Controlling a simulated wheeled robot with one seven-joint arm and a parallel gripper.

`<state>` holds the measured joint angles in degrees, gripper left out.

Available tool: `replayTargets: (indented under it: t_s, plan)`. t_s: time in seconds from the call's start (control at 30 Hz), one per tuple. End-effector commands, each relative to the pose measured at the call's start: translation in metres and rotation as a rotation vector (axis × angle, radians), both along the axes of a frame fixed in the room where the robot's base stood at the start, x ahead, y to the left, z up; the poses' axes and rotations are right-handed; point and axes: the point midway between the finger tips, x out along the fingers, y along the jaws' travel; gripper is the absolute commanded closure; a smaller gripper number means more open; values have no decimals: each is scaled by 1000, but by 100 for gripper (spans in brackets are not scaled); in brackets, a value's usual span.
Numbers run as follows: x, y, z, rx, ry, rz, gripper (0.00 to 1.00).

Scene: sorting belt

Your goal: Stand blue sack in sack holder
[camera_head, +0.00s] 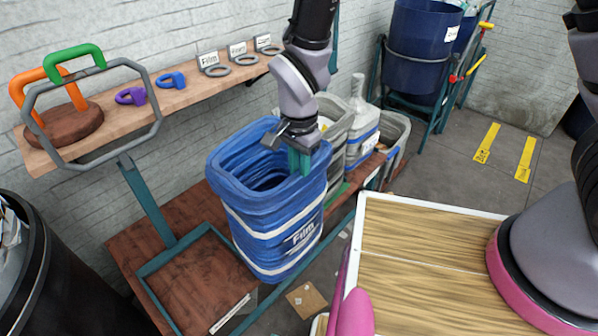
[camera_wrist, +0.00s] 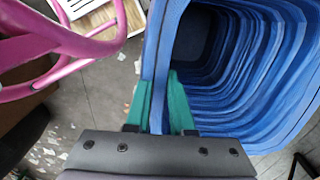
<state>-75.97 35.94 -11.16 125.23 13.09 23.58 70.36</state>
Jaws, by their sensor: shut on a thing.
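The blue sack (camera_head: 270,210) is an open-topped, ribbed blue bag with white bands and a "Film" label, upright in the middle of the head view. My gripper (camera_head: 299,160) is shut on its rim at the right side, with green fingers pinching the wall. In the wrist view the green fingertips (camera_wrist: 165,105) clasp the rim of the sack (camera_wrist: 235,70), whose opening shows. The sack holder, a teal frame with a grey ring (camera_head: 158,107), stands left of the sack, with a square base (camera_head: 160,265). The sack's underside is hidden.
A wooden shelf (camera_head: 190,92) with coloured handles and grey label rings runs along the wall. A black bin (camera_head: 30,270) is at the left.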

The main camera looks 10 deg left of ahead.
Motion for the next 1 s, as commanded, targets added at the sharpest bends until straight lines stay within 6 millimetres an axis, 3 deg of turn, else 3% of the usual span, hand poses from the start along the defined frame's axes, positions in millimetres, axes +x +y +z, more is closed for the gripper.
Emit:
replayTargets:
  t_s: [0.27,0.57,0.77,1.0]
  plan:
    - [22,-28,2,0,0,26,100]
    - [55,-74,5,1,0,75,100]
    - [93,-124,8,1,0,127,100]
    - [157,-212,14,1,-2,223,100]
